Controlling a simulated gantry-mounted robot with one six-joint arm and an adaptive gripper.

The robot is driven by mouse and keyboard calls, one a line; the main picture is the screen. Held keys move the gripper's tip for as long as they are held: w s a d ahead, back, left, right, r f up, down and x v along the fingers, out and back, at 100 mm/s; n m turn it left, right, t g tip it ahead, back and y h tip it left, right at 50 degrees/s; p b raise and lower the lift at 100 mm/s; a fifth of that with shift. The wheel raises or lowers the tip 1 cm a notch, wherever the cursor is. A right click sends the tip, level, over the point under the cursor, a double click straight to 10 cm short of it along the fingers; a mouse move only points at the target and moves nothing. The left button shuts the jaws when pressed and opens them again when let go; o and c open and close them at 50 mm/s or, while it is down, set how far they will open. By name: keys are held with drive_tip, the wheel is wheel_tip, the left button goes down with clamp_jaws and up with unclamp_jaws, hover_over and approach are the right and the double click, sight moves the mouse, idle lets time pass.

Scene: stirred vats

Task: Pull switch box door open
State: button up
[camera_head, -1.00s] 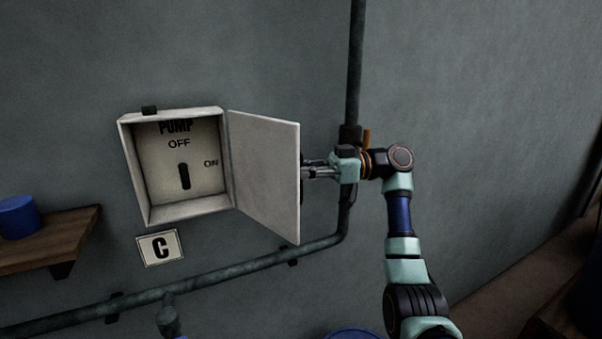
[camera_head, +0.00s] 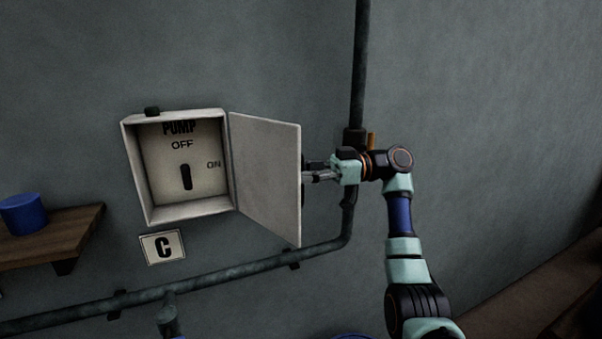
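The switch box (camera_head: 142,178) is on the wall at left-centre, with its front uncovered. Its pale door (camera_head: 264,178) is swung wide open on the right-side hinge and stands out from the wall. Inside are the words PUMP, OFF and ON and a dark switch (camera_head: 187,177), upright in its slot. My gripper (camera_head: 312,171) is just right of the door's free edge, with its fingers pointing left at the door's outer side. The fingertips and any door handle there are mostly hidden behind the door, so the grip is unclear.
A vertical pipe (camera_head: 360,70) runs close behind my gripper and bends into a lower pipe (camera_head: 230,270) below the box. A plate marked C (camera_head: 162,247) is under the box. A wooden shelf (camera_head: 55,240) with a blue container (camera_head: 22,215) is at left.

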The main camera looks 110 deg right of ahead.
drive_tip(key=shift+s, duration=0.1)
drive_tip(key=s, duration=1.1)
drive_tip(key=shift+s+a, duration=0.3)
drive_tip(key=shift+s, duration=0.1)
